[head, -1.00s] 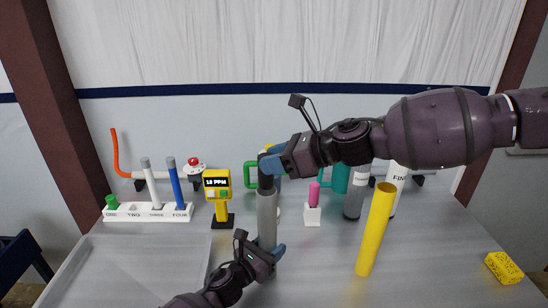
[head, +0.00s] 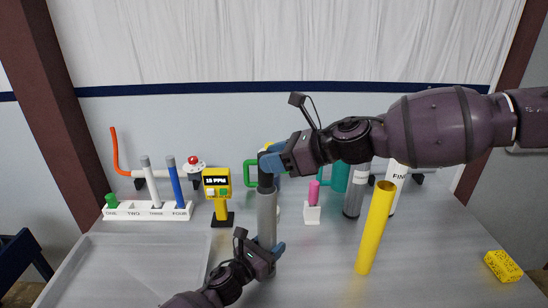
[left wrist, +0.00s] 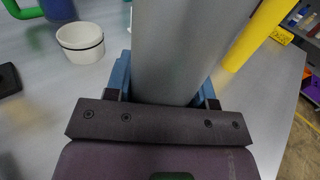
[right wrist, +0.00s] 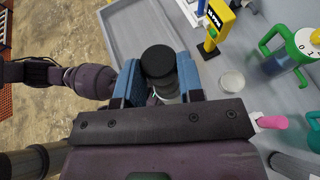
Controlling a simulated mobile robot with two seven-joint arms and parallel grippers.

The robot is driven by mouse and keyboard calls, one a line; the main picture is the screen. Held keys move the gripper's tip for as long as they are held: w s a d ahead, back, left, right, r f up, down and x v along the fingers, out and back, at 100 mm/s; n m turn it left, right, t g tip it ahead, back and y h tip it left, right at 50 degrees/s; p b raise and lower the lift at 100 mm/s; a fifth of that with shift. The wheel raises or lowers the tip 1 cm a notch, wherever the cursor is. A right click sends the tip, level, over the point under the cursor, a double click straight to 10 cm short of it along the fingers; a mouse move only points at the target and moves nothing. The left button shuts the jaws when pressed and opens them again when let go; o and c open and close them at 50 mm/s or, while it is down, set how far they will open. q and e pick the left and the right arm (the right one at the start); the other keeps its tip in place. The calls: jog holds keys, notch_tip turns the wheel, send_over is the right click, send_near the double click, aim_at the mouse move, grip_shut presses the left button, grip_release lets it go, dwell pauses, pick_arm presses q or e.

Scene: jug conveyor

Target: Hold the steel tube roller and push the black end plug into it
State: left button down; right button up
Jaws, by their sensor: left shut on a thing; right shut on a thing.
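The grey steel tube roller (head: 266,215) stands upright in the head view; it fills the middle of the left wrist view (left wrist: 185,45). My left gripper (head: 273,250) is shut on its lower part, blue fingers on both sides. The black end plug (head: 265,181) is above the tube, in line with it, its lower end at the tube's top rim. I cannot tell whether any of it is inside. My right gripper (head: 268,161) is shut on the plug from the right. In the right wrist view the plug's round black top (right wrist: 158,61) shows between the blue fingers.
A yellow tube (head: 375,230) stands right of the roller, a yellow sponge (head: 503,267) far right. A grey tray (head: 140,265) lies front left.

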aim_at(273, 179)
pick_arm(q)
jog(key=shift+s+f, duration=0.15)
jog(key=shift+f, duration=0.25)
pick_arm(e)
jog(key=shift+f, duration=2.55)
dwell(0.3)
jog(key=o, duration=1)
pick_arm(q)
jog(key=shift+a, duration=0.1)
pick_arm(e)
jog(key=v, duration=1.2)
jog(key=shift+d, duration=0.1)
